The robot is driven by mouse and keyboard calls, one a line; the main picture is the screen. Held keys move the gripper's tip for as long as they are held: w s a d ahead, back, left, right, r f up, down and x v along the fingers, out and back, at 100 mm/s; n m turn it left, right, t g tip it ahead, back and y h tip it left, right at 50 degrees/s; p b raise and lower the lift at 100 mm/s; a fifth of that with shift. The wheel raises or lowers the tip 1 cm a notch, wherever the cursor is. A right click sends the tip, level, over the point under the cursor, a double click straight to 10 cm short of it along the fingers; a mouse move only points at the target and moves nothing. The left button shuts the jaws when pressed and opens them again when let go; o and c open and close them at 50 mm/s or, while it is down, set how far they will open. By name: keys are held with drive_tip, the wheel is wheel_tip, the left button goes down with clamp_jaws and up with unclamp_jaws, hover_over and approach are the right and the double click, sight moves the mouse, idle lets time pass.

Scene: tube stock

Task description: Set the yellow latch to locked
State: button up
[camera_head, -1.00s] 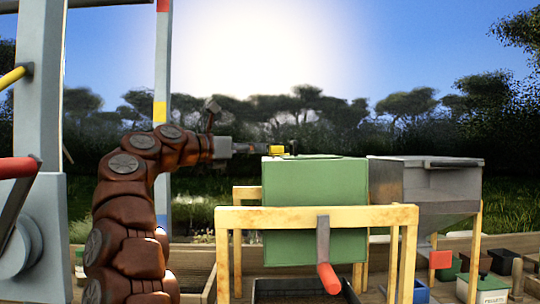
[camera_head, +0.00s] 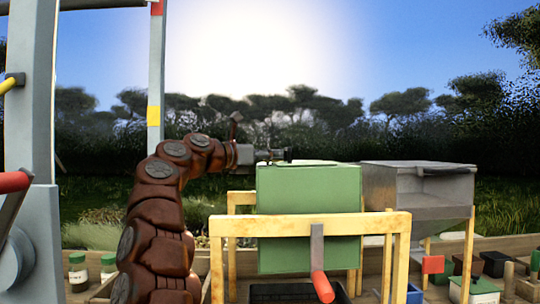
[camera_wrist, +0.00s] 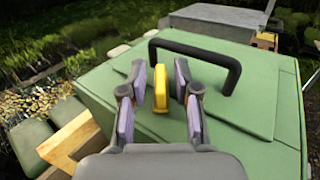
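The yellow latch (camera_wrist: 160,90) stands upright on the lid of the green box (camera_head: 310,205) in the wrist view. My gripper (camera_wrist: 160,84) is open, with one finger on each side of the latch. Small gaps show between the latch and the finger pads, so the fingers do not look closed on it. In the head view, my gripper (camera_head: 277,155) is at the top left edge of the green box, and the latch is hidden there.
A black handle (camera_wrist: 195,52) arches over the lid just beyond the latch. A yellow wooden frame (camera_head: 310,226) with a red-gripped lever (camera_head: 322,287) stands before the box. A grey metal hopper (camera_head: 415,190) is on the right.

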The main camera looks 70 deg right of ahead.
clamp_jaws()
